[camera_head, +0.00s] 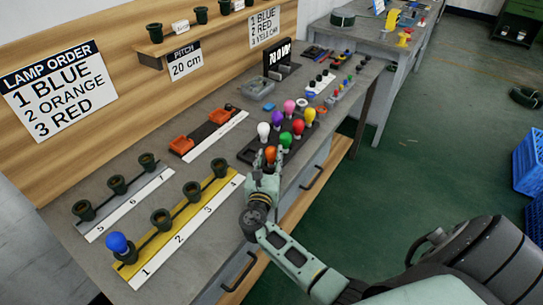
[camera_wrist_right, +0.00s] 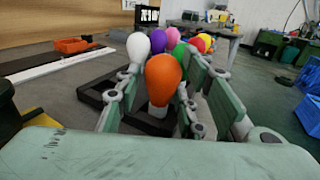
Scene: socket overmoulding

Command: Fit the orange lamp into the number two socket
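The orange lamp (camera_head: 270,153) stands at the near end of the dark lamp rack (camera_head: 246,156). My right gripper (camera_head: 266,163) is at the orange lamp. In the right wrist view, the lamp (camera_wrist_right: 163,78) is upright between the spread fingers, with gaps seeming to show beside it; its pale base is partly seen. The number two socket (camera_head: 161,219) is an empty dark cup on the yellow strip (camera_head: 209,190). A blue lamp (camera_head: 118,243) sits in the number one socket beside it. My left gripper is not in view.
White (camera_head: 263,130), green (camera_head: 286,141), purple (camera_head: 277,118) and red (camera_head: 298,126) lamps stand close to the orange one. A second strip (camera_head: 130,205) with empty sockets lies behind the yellow strip.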

